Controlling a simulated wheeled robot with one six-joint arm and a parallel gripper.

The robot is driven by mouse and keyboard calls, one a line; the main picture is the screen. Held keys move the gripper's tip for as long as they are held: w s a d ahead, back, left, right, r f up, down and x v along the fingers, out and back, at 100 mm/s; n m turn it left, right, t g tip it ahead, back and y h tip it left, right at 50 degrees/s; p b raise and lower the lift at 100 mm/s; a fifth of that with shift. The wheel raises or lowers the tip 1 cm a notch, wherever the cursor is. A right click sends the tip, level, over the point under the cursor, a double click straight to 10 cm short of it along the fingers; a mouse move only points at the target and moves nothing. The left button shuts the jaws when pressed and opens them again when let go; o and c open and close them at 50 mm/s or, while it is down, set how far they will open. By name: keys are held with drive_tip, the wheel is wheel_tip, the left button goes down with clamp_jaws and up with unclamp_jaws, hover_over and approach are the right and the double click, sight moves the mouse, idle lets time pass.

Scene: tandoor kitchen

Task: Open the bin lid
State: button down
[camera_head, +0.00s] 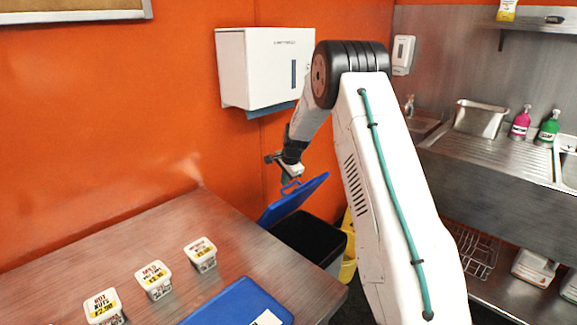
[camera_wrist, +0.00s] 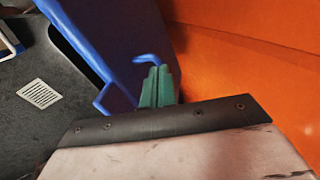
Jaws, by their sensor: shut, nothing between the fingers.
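The bin (camera_head: 330,262) stands on the floor between the table and my arm, its dark inside showing. Its blue lid (camera_head: 300,195) is raised and slanted, with the opening uncovered. The lid's blue underside or face (camera_wrist: 105,35) fills the upper middle of the wrist view, with a blue handle loop (camera_wrist: 148,58) on it. My gripper (camera_head: 289,182) is at the lid's upper edge; its green fingers (camera_wrist: 158,72) are shut and empty beside the loop. I cannot tell whether they touch it or pass through it.
A steel table (camera_head: 225,235) with several white tubs and a blue board (camera_head: 238,303) is at left. The orange wall (camera_head: 120,120) is close behind the bin, with a white dispenser (camera_head: 262,62) above. A steel sink counter (camera_head: 490,150) is at right.

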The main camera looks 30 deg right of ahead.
sight(291, 185)
drive_tip(key=shift+n+y, duration=0.4)
drive_tip(key=shift+n, duration=0.4)
drive_tip(key=s+r, duration=0.1)
drive_tip(key=r, duration=0.1)
drive_tip(key=s+d+r, duration=0.1)
drive_tip(key=r, duration=0.1)
drive_tip(key=s+d+r, duration=0.1)
drive_tip(key=s+r, duration=0.1)
drive_tip(key=shift+d+r, duration=0.15)
drive_tip(key=shift+d, duration=0.1)
drive_tip(key=shift+s+d+f, duration=0.15)
drive_tip(key=shift+f, duration=0.35)
drive_tip(key=x, duration=0.9)
drive_tip(key=shift+w, duration=0.2)
